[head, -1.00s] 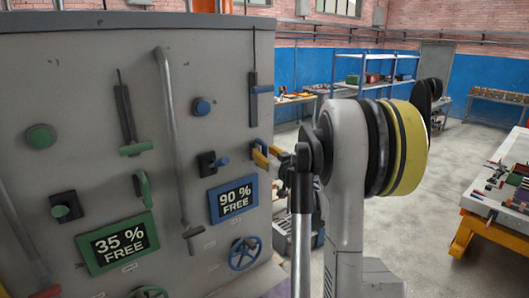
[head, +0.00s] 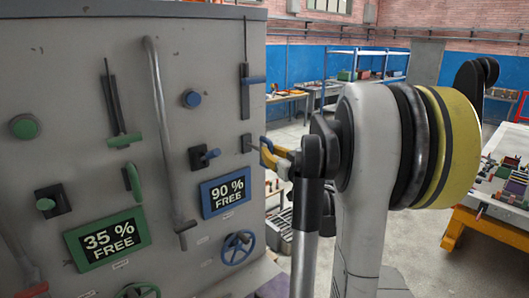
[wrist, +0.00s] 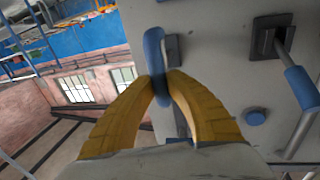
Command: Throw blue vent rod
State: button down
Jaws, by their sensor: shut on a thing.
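The blue vent rod (wrist: 155,60) shows in the wrist view as a blue bar between my yellow fingertips, with a small grey mount beside it on the panel. My gripper (wrist: 157,84) is shut on it. In the head view my gripper (head: 266,150) is at the right edge of the grey panel (head: 80,60), beside a small dark mount (head: 247,143). There the fingers mostly hide the rod.
Close by on the panel are a blue-handled lever (head: 208,156), a blue button (head: 191,98), a blue-handled slider (head: 246,78) and a blue handwheel (head: 238,252). A long grey pipe (head: 165,130) runs down the panel. A workbench (head: 485,210) stands at right.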

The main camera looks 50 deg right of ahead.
jog(key=shift+s+f, duration=0.1)
jog(key=c, duration=1.4)
grip_release()
jog(key=shift+o, duration=0.2)
jog(key=shift+s, duration=0.1)
jog(key=v, duration=1.2)
